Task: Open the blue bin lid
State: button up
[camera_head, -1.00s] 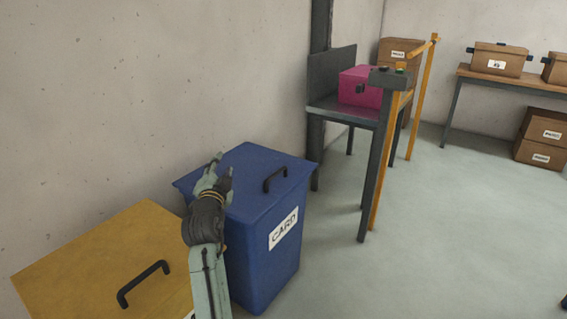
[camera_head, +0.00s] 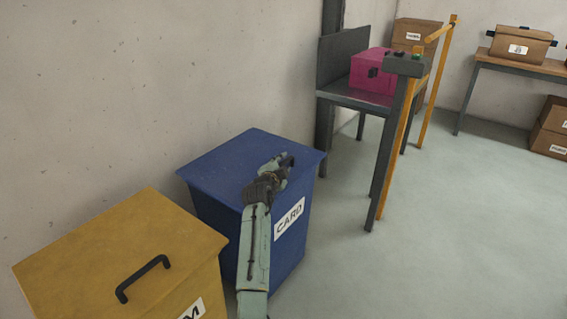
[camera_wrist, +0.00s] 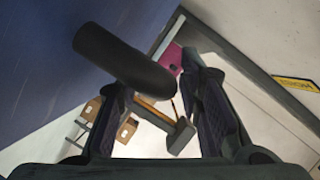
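The blue bin (camera_head: 215,215), labelled CARD, stands by the wall with its blue lid (camera_head: 235,150) shut flat. The lid's black handle (camera_head: 288,158) is mostly hidden behind my gripper (camera_head: 275,163) in the head view. In the wrist view the handle (camera_wrist: 125,62) is a thick dark bar, close by and slanting across the upper ends of my two fingers. My gripper (camera_wrist: 160,105) is open, with a clear gap between the fingers. The lid (camera_wrist: 50,65) fills the left of that view. I cannot tell whether the fingers touch the handle.
A yellow bin (camera_head: 80,250) with a black handle stands left of the blue one. A grey table (camera_head: 345,95) with a pink box (camera_head: 370,72) stands beyond, beside a grey post and orange rails (camera_head: 395,150).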

jog(key=shift+w+d+f, duration=0.1)
jog(key=shift+w+d, duration=0.05)
jog(key=shift+w, duration=0.5)
jog(key=shift+c, duration=0.3)
grip_shut()
